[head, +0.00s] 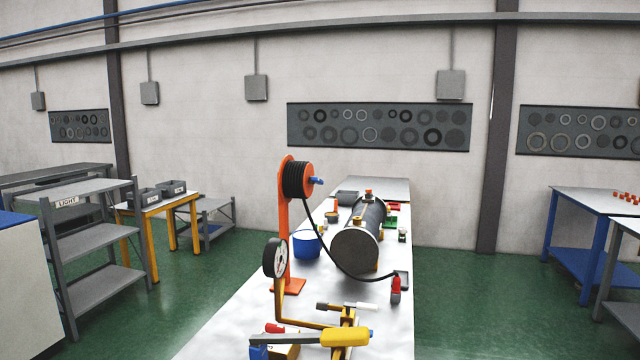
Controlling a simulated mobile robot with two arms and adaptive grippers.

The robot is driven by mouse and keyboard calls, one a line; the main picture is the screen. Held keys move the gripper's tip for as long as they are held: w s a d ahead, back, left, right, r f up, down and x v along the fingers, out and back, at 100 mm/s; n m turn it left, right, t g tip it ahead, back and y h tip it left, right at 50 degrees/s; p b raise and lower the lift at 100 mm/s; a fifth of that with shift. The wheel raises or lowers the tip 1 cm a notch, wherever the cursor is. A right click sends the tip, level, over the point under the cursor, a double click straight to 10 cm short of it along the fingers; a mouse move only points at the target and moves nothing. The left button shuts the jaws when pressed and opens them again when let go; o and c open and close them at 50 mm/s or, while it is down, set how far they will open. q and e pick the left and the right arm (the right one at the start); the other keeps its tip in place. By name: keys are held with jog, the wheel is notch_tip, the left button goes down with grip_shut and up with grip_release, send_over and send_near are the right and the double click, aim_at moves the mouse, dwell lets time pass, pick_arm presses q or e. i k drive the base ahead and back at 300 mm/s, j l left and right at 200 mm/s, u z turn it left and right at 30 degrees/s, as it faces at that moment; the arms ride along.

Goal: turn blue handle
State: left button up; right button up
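A small blue handle (317,181) sticks out to the right from the hub of a hose reel (298,179). The reel is orange-red with black hose wound on it, and it stands on an orange post (284,225) with a flat foot on the white table. The black hose (325,250) hangs from the reel and runs down to the right, in front of a grey cylinder. Neither of my grippers shows in the head view.
The long white table (235,310) carries a grey flanged cylinder (358,240), a blue tub (306,243), a round gauge (275,258) and a yellow-handled clamp (345,336) at the near end. A grey shelf (95,250) stands left. Green floor lies open on both sides.

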aim_at(313, 180)
jog(key=u, duration=0.4)
jog(key=i+l+u, duration=0.15)
jog(key=l+u, duration=0.75)
jog(key=l, duration=0.25)
jog(key=l+u, duration=0.45)
jog(key=l, duration=0.2)
